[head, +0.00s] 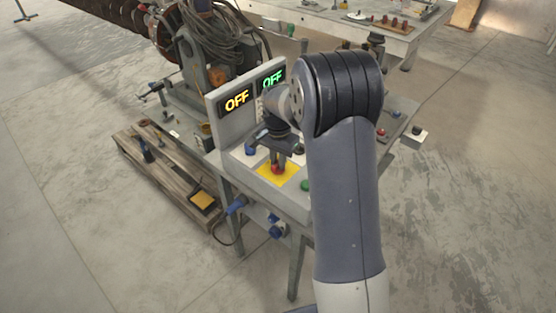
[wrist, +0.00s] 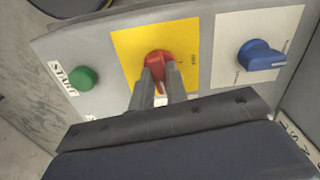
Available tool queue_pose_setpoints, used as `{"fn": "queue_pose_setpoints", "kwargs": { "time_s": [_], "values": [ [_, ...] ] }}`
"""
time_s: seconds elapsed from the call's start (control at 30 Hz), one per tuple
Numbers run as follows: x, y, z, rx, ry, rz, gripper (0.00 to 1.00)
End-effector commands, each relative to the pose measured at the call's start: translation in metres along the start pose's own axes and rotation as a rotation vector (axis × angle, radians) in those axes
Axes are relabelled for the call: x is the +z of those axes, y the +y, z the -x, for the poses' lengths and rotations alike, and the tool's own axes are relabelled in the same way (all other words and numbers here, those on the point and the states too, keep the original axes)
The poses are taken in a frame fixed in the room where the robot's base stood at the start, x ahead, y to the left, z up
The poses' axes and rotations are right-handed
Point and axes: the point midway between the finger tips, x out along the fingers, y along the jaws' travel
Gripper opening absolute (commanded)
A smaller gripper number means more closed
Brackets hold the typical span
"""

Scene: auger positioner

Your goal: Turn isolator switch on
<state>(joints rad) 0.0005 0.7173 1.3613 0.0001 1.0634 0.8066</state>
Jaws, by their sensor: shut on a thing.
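The isolator switch is a red rotary knob (wrist: 158,60) on a yellow plate (wrist: 126,45) on the grey control panel. In the wrist view my gripper (wrist: 160,82) has its two fingers on either side of the knob's handle, shut on it. In the head view my gripper (head: 278,160) reaches down to the red knob (head: 277,170) on the yellow plate (head: 264,177). Two displays stand behind the panel: the yellow one (head: 237,99) and the green one (head: 273,78) both read OFF. The fingers hide part of the knob.
A green START button (wrist: 84,79) is left of the yellow plate in the wrist view, and a blue rotary switch (wrist: 260,56) is to its right. A wooden pallet (head: 165,185) with tools lies on the floor at left.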

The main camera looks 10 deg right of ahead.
Motion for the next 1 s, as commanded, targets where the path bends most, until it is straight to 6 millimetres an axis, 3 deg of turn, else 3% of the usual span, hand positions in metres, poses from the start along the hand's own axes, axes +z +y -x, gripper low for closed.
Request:
{"fn": "queue_pose_setpoints", "kwargs": {
  "time_s": [0.37, 0.87, 0.9, 1.0],
  "values": [
    [-0.0004, -0.0003, 0.0006, -0.001, 0.002, -0.136, 0.0],
    [-0.0004, -0.0004, 0.0008, -0.002, 0.002, -0.152, 0.0],
    [-0.0004, -0.0004, 0.0008, -0.002, 0.001, -0.152, 0.18],
    [-0.0004, -0.0004, 0.0007, -0.002, 0.001, -0.152, 0.26]
  ]
}}
